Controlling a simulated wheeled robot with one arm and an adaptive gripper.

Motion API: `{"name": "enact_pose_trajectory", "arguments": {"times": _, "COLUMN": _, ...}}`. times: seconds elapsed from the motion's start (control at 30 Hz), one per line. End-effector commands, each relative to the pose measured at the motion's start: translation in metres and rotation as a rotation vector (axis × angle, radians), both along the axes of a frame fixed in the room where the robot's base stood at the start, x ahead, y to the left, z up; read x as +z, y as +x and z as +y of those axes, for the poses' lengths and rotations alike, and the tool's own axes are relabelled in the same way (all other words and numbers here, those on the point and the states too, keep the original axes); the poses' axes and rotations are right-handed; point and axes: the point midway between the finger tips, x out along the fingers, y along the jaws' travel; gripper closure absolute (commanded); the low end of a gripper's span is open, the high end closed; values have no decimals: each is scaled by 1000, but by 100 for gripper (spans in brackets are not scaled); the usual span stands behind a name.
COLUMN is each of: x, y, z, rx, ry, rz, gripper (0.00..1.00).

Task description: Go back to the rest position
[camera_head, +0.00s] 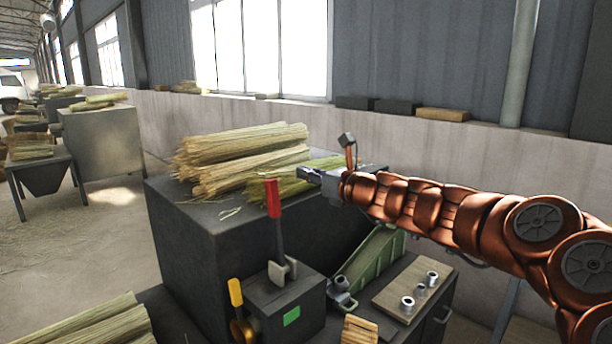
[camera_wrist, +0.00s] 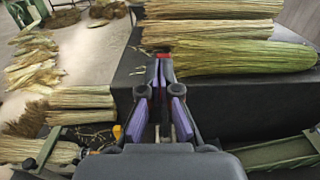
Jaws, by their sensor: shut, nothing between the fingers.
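My gripper (camera_head: 312,175) is at the end of my copper-coloured arm, above the machine and beside the broom straw. In the wrist view my gripper (camera_wrist: 163,66) has its purple-padded fingers together at the tips, with nothing between them. Straw bundles (camera_head: 245,150) lie on top of a dark cabinet (camera_head: 205,245). A greener straw bundle (camera_wrist: 240,57) lies just beyond the fingertips in the wrist view. Whether the fingers touch it I cannot tell.
A red-handled lever (camera_head: 273,200) and a yellow-handled lever (camera_head: 235,292) stand on the machine below. A green trough (camera_head: 370,262) and a board with metal cylinders (camera_head: 392,298) are at the right. More straw (camera_head: 90,325) lies at the lower left. Open floor is at the left.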

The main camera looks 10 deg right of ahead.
Motion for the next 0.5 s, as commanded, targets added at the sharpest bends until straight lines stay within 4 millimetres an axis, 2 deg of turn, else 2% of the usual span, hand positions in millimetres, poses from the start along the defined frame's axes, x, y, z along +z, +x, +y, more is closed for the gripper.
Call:
{"name": "enact_pose_trajectory", "arguments": {"times": 0.13, "x": 1, "y": -6, "z": 7, "rx": 21, "ry": -31, "rz": -16, "gripper": 100}}
{"name": "enact_pose_trajectory", "arguments": {"times": 0.27, "x": 1, "y": -37, "z": 40, "rx": 121, "ry": -181, "rz": -97, "gripper": 100}}
{"name": "enact_pose_trajectory", "arguments": {"times": 0.37, "x": -6, "y": -79, "z": 75, "rx": 247, "ry": -382, "rz": -205, "gripper": 100}}
{"name": "enact_pose_trajectory", "arguments": {"times": 0.4, "x": -15, "y": -99, "z": 90, "rx": 312, "ry": -473, "rz": -248, "gripper": 100}}
{"name": "enact_pose_trajectory", "arguments": {"times": 0.5, "x": -39, "y": -148, "z": 117, "rx": 469, "ry": -696, "rz": -361, "gripper": 100}}
